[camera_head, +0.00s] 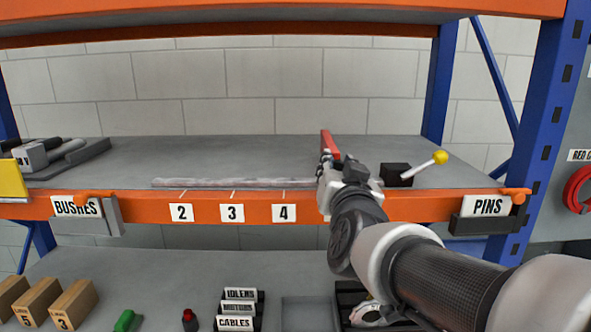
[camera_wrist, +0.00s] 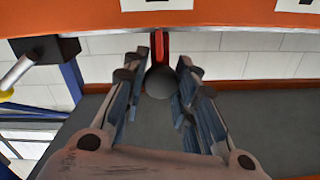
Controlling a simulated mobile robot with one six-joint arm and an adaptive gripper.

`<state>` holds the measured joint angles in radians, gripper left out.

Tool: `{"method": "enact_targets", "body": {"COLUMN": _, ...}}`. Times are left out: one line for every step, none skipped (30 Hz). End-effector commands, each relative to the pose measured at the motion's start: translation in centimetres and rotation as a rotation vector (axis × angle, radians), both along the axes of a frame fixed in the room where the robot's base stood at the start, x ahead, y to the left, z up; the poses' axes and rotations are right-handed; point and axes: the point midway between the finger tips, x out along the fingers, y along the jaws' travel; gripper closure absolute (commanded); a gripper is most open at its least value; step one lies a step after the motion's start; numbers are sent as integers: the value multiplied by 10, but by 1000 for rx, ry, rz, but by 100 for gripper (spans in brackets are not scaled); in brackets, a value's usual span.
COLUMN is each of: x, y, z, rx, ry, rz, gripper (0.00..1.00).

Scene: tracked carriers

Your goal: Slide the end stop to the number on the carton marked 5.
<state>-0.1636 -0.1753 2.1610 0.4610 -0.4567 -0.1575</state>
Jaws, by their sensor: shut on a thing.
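The end stop shows as an upright red plate (camera_head: 328,144) at the right part of the rail (camera_head: 225,183), right of the number 4. In the wrist view its red part (camera_wrist: 159,46) and a round dark knob (camera_wrist: 160,82) lie between my fingers. My gripper (camera_head: 332,168) is shut on the end stop; it also shows in the wrist view (camera_wrist: 157,88). My arm hides the beam just right of plate 4 (camera_head: 284,213). The carton marked 5 (camera_head: 37,302) stands at the lower left, beside a carton marked 3 (camera_head: 74,305).
Plates 2 (camera_head: 181,212) and 3 (camera_head: 232,213) are on the orange beam. A black block (camera_head: 396,175) with a yellow-knobbed lever (camera_head: 439,158) stands just right of my gripper. Dark parts (camera_head: 67,155) lie at the shelf's left. The shelf behind the rail is clear.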

Motion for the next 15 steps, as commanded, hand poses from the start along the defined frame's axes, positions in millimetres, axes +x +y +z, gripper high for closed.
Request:
{"method": "enact_targets", "body": {"x": 0, "y": 0, "z": -1, "rx": 4, "ry": 2, "rz": 1, "gripper": 100}}
{"method": "enact_targets", "body": {"x": 0, "y": 0, "z": -1, "rx": 4, "ry": 2, "rz": 1, "gripper": 100}}
{"method": "enact_targets", "body": {"x": 0, "y": 0, "z": -1, "rx": 4, "ry": 2, "rz": 1, "gripper": 100}}
{"method": "enact_targets", "body": {"x": 0, "y": 0, "z": -1, "rx": 4, "ry": 2, "rz": 1, "gripper": 100}}
{"method": "enact_targets", "body": {"x": 0, "y": 0, "z": -1, "rx": 4, "ry": 2, "rz": 1, "gripper": 100}}
{"method": "enact_targets", "body": {"x": 0, "y": 0, "z": -1, "rx": 4, "ry": 2, "rz": 1, "gripper": 100}}
{"method": "enact_targets", "body": {"x": 0, "y": 0, "z": -1, "rx": 4, "ry": 2, "rz": 1, "gripper": 100}}
{"method": "enact_targets", "body": {"x": 0, "y": 0, "z": -1, "rx": 4, "ry": 2, "rz": 1, "gripper": 100}}
{"method": "enact_targets", "body": {"x": 0, "y": 0, "z": -1, "rx": 4, "ry": 2, "rz": 1, "gripper": 100}}
{"method": "enact_targets", "body": {"x": 0, "y": 0, "z": -1, "rx": 3, "ry": 2, "rz": 1, "gripper": 100}}
{"method": "enact_targets", "body": {"x": 0, "y": 0, "z": -1, "rx": 3, "ry": 2, "rz": 1, "gripper": 100}}
{"method": "enact_targets", "body": {"x": 0, "y": 0, "z": -1, "rx": 3, "ry": 2, "rz": 1, "gripper": 100}}
{"method": "enact_targets", "body": {"x": 0, "y": 0, "z": -1, "rx": 3, "ry": 2, "rz": 1, "gripper": 72}}
{"method": "enact_targets", "body": {"x": 0, "y": 0, "z": -1, "rx": 3, "ry": 2, "rz": 1, "gripper": 70}}
{"method": "enact_targets", "body": {"x": 0, "y": 0, "z": -1, "rx": 3, "ry": 2, "rz": 1, "gripper": 68}}
